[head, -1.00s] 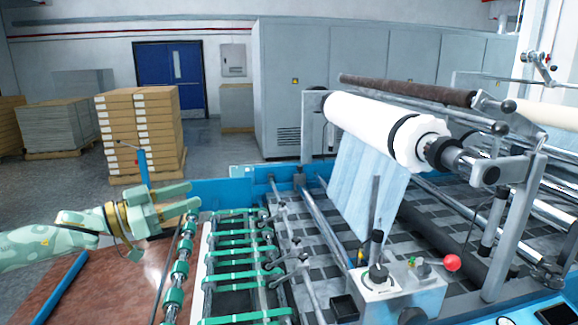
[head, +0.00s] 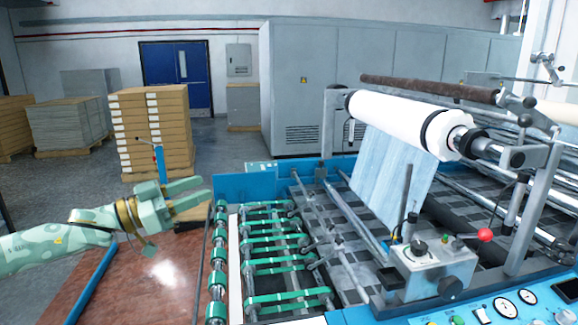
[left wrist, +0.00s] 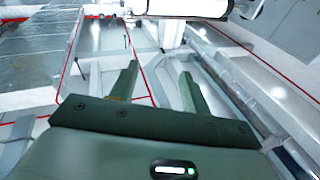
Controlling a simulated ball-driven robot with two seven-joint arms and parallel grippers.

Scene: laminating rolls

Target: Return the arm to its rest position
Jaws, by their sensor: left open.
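My left gripper (head: 195,192) comes in from the left in the head view, pale green, with its two fingers apart and nothing between them. It is held above the reddish-brown board (head: 150,270), left of the laminating machine. In the left wrist view the two open fingers (left wrist: 158,85) show with a gap between them. My right gripper is not in view.
The machine has green-banded rollers (head: 270,245), a white film roll (head: 400,118) on a metal frame and a control box with a red knob (head: 485,235). Stacked cartons (head: 150,130) stand behind on the floor. A grey cabinet (head: 390,85) is at the back.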

